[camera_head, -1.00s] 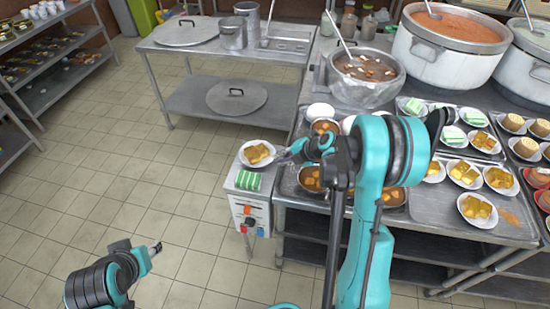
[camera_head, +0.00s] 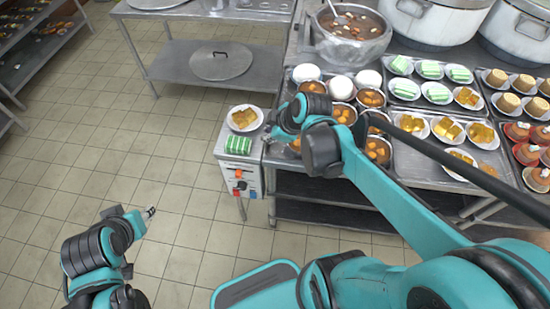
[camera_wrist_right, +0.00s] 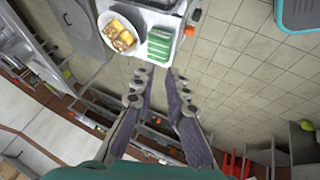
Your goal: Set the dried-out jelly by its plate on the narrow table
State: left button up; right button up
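A plate of yellow-brown jelly pieces (camera_head: 244,118) sits on the small narrow table (camera_head: 228,155). A green-and-white striped block (camera_head: 238,145) lies beside it, nearer me. In the right wrist view, the plate (camera_wrist_right: 118,34) is left of the striped block (camera_wrist_right: 160,42). My right gripper (camera_wrist_right: 159,73) is open and empty, its fingertips apart just short of the block. In the head view its fingers are mostly hidden by the wrist, right of the table. My left gripper (camera_head: 150,212) hangs over the floor, too small to tell open or shut.
Trays (camera_head: 472,172) of plated desserts and bowls fill the steel counter on the right. A soup pot (camera_head: 352,32) stands behind them. A steel table with a round lid (camera_head: 221,60) on its lower shelf is at the back.

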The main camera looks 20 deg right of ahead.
jog(key=s+a+r+m+h, duration=0.1)
jog(key=s+a+m+h, duration=0.1)
jog(key=s+m, duration=0.8)
jog(key=shift+a+r+m+t, duration=0.25)
jog(key=shift+a+m+t, duration=0.1)
jog(key=shift+m+t, duration=0.05)
